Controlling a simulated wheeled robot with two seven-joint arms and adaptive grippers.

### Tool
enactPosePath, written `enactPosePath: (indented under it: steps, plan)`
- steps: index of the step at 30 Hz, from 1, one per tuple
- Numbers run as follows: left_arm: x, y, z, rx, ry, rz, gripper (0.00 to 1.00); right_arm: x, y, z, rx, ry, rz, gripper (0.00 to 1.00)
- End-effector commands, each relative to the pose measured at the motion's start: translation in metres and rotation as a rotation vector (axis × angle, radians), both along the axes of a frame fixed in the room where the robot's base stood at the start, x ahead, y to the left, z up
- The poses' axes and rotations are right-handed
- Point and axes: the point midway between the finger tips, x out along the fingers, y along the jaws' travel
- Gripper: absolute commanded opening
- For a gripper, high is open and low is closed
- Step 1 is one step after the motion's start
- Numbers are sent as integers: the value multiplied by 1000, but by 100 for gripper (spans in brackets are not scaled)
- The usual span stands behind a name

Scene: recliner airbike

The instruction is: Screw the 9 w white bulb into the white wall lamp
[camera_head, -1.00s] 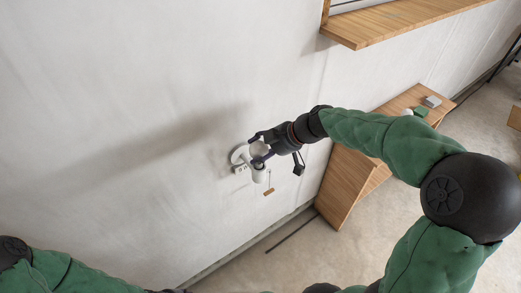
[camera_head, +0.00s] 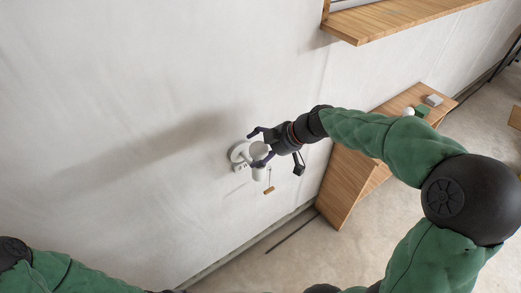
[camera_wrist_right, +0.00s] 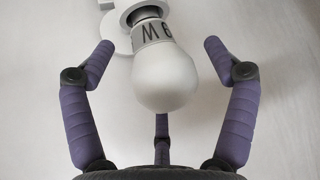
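The white wall lamp (camera_head: 240,152) is fixed to the wall, with its round mount and cup-shaped socket showing. The white bulb (camera_wrist_right: 165,75) has its neck end at the lamp's socket (camera_wrist_right: 148,12) in the right wrist view, and a dark "W" marking shows on its collar. How deep its thread sits is hidden. My right gripper (camera_head: 256,148) is at the lamp, its fingers spread around the bulb. In the wrist view the fingers (camera_wrist_right: 160,50) stand clear of the bulb on both sides. My left gripper is out of view; only part of that arm shows at lower left.
A pull cord with a wooden handle (camera_head: 268,190) hangs below the lamp. A wooden cabinet (camera_head: 350,185) stands to the right, with another white round bulb (camera_head: 408,111), a green box (camera_head: 422,111) and a grey box (camera_head: 433,100) on top. A wooden shelf (camera_head: 400,20) juts from the wall above.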

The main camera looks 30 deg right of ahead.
Motion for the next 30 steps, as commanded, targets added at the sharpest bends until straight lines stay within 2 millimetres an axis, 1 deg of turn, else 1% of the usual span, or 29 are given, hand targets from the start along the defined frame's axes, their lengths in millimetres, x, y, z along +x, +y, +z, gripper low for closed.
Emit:
enactPosePath:
  steps: [7, 11, 14, 21, 27, 30]
  plan:
    - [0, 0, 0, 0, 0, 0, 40, -1, -1, 1, 0, 0, 0, 86]
    - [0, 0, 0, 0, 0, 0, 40, -7, -7, 10, -1, -2, -2, 86]
    - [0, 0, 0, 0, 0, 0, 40, -15, -14, 22, -1, -3, -4, 86]
    - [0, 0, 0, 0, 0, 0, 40, -41, -35, 57, -3, -3, -4, 86]
    - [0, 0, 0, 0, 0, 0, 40, -58, -48, 77, -1, -2, -3, 86]
    - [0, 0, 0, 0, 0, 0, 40, -62, -51, 83, -1, -1, -1, 86]
